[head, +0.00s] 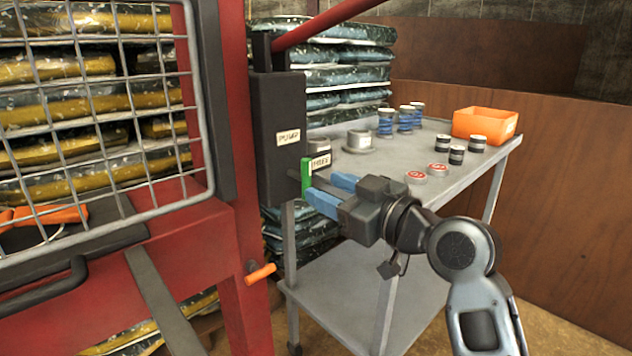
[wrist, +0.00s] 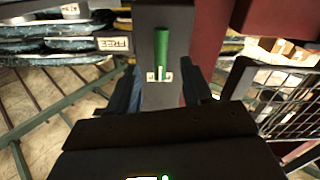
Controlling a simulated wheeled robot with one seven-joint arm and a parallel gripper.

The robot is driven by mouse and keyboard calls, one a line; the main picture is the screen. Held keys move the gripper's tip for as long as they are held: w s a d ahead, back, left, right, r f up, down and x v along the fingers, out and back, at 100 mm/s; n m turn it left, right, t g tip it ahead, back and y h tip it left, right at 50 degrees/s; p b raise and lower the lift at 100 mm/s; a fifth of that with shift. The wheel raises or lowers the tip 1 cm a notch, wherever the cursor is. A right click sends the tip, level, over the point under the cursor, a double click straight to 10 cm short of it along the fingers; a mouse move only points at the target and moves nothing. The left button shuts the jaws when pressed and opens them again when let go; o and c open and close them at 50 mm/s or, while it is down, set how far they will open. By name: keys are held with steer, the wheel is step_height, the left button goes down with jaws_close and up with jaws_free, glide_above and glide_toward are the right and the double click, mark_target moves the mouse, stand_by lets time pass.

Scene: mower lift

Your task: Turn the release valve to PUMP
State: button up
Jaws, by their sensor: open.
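The release valve's green lever (head: 307,172) stands at the right side of a dark pump box (head: 280,150). A PUMP label (head: 288,137) is on the box, and a FREE label (head: 320,162) shows just right of the lever. My gripper (head: 319,186) is open, its blue fingers pointing at the lever. In the wrist view the green lever (wrist: 161,48) appears between the two fingers (wrist: 163,85), just beyond the tips; I see no clear contact. A small label at the lever's lower end is unreadable there.
A grey cart (head: 440,185) with tins and an orange bin (head: 484,123) stands behind my gripper. A red frame (head: 235,260) with a wire mesh guard (head: 100,110) is at left. An orange-gripped handle (head: 260,273) sticks out below the box.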

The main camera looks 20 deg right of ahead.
steer(key=shift+s+d, duration=0.15)
steer(key=shift+s, duration=0.35)
steer(key=s+f+m+h, duration=0.45)
steer(key=s+f, duration=0.75)
steer(key=f, duration=0.3)
steer(key=s+a+f+m+g+h, duration=0.1)
steer(key=s+f, duration=0.2)
steer(key=s, duration=0.6)
steer(key=s+f+m+g+h, duration=0.1)
steer(key=s+f, duration=0.2)
steer(key=s, duration=0.6)
steer(key=a+v, duration=0.1)
steer(key=v, duration=1.2)
step_height(320, 180, up, 17)
steer(key=p, duration=1.6)
steer(key=shift+s+d+f+y+p, duration=0.15)
steer(key=shift+f+y+p, duration=0.05)
steer(key=shift+y+p, duration=0.25)
